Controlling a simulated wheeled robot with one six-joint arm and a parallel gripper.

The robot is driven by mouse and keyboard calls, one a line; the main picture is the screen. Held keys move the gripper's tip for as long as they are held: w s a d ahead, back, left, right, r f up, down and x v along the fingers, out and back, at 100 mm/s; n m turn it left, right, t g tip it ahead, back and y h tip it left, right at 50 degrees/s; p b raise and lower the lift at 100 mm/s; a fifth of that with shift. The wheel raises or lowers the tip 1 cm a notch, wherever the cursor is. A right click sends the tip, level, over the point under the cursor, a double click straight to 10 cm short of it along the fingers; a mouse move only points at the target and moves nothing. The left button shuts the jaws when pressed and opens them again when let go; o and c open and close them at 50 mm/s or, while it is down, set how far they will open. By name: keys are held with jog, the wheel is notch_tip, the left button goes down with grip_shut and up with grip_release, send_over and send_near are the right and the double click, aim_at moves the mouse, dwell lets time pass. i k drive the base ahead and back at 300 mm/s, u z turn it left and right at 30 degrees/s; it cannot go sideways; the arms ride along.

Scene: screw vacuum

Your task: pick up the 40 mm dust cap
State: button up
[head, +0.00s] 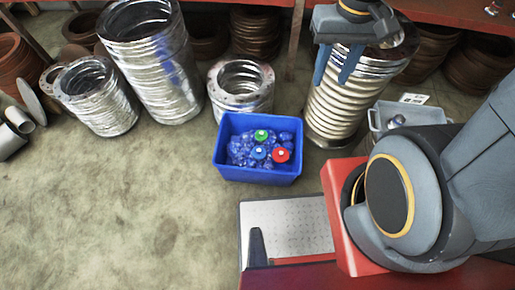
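A blue bin (232,168) stands on the floor near the middle of the head view. It holds many small blue pieces. On top of them lie a green cap (261,135), a blue cap (258,153) and a red cap (281,155), each with a pale centre. I cannot tell from their size which is the 40 mm dust cap. My gripper (332,80) is up and right of the bin, in front of a tall ribbed metal hose. Its two blue-grey fingers point down, are apart, and show nothing between them.
Ribbed metal hoses (150,60) stand left of and behind the bin. A grey crate (376,118) is at the right, partly hidden by my arm. A red shelf (430,12) runs along the back. The floor left of the bin is clear.

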aim_at(259, 152)
jog(key=k, duration=1)
jog(key=u, duration=1.7)
jog(key=i, duration=1.15)
jog(key=z, duration=2.05)
